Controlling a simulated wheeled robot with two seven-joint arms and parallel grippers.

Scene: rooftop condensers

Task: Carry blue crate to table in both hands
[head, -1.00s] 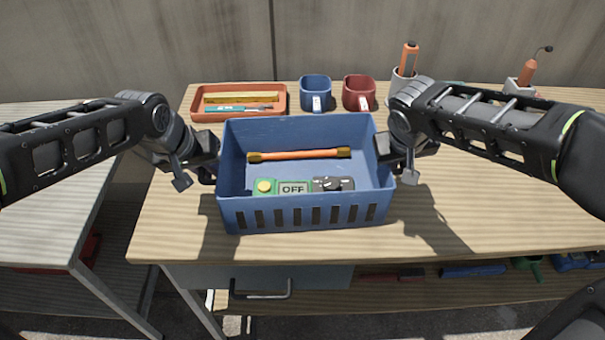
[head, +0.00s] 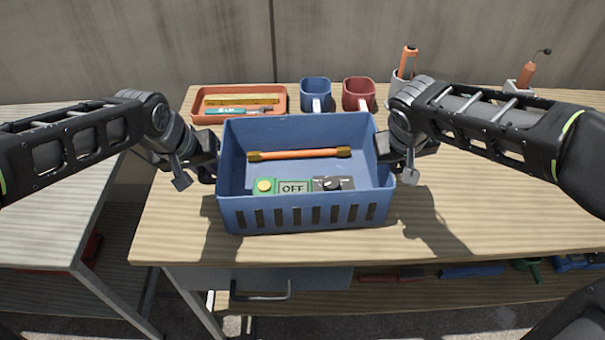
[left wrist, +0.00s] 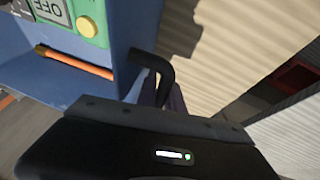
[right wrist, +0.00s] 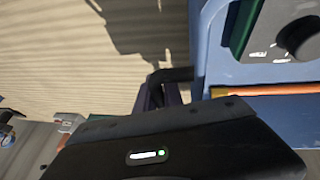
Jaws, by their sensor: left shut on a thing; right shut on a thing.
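The blue crate (head: 305,216) is upright over the front left part of the wooden table (head: 480,215). I cannot tell whether its base touches the tabletop. Inside lie an orange rod with brown ends (head: 300,154) and a green and dark control box marked OFF (head: 293,187). My left gripper (head: 211,160) is shut on the crate's left side. My right gripper (head: 385,155) is shut on its right side. The crate wall also shows in the left wrist view (left wrist: 125,25) and in the right wrist view (right wrist: 196,45). Both fingertips are mostly hidden.
Behind the crate stand an orange tray (head: 200,117), a blue mug (head: 315,92), a red mug (head: 357,94) and a grey holder (head: 398,87). A lighter table (head: 40,225) is at the left, across a gap. The wooden table's right side is largely clear.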

